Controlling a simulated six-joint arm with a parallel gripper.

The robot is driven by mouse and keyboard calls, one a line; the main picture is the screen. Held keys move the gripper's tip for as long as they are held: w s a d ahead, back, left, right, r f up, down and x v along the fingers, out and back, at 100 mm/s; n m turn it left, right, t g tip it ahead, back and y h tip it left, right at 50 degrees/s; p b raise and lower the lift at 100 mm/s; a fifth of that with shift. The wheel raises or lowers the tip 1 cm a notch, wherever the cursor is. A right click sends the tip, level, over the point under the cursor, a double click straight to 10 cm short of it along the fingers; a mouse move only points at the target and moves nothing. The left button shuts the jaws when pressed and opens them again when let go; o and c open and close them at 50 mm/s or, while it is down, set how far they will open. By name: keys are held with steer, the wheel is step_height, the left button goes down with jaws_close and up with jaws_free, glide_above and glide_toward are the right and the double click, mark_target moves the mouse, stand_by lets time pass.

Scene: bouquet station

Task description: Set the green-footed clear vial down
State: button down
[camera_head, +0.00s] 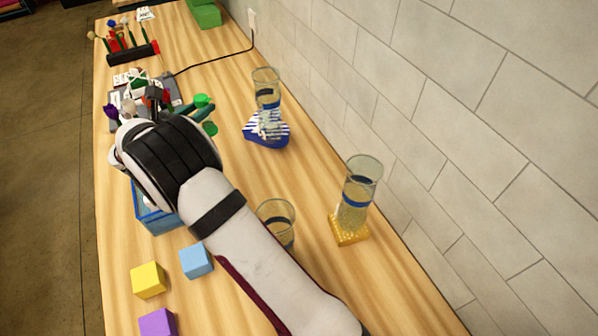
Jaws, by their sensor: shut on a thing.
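My gripper (155,94) shows only in part, as dark pieces beyond my white wrist, over the cluttered far-left part of the table. It is shut on the green-footed clear vial, but the wrist hides most of the grip. Green round pieces (203,100) show just right of the wrist, with a second one (210,129) lower down. I cannot tell which of them is the vial's foot, nor whether the vial touches the table. The vial's clear body is not distinct.
A clear vessel stands on a blue-striped base (266,132), another on a yellow base (349,231). A clear glass (276,212) stands beside my arm. A blue bin (157,221), yellow block (149,280), light-blue block (196,261) and purple block (157,323) are near. The wall bounds the right.

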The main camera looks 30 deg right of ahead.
steer(key=s+d+m+g+h, duration=0.25)
steer(key=s+d, duration=0.35)
steer(key=d, duration=0.5)
steer(key=s+d+m+g+h, duration=0.25)
steer(key=s+d, duration=0.45)
steer(key=d, duration=0.4)
steer(key=shift+m+g+y, duration=0.3)
steer(key=shift+m+g, duration=0.1)
steer(key=f, duration=1.4)
steer(key=shift+w+f, duration=0.25)
steer(key=shift+w, duration=0.1)
steer(key=shift+f, duration=0.1)
steer(key=c, duration=0.5)
jaws_free()
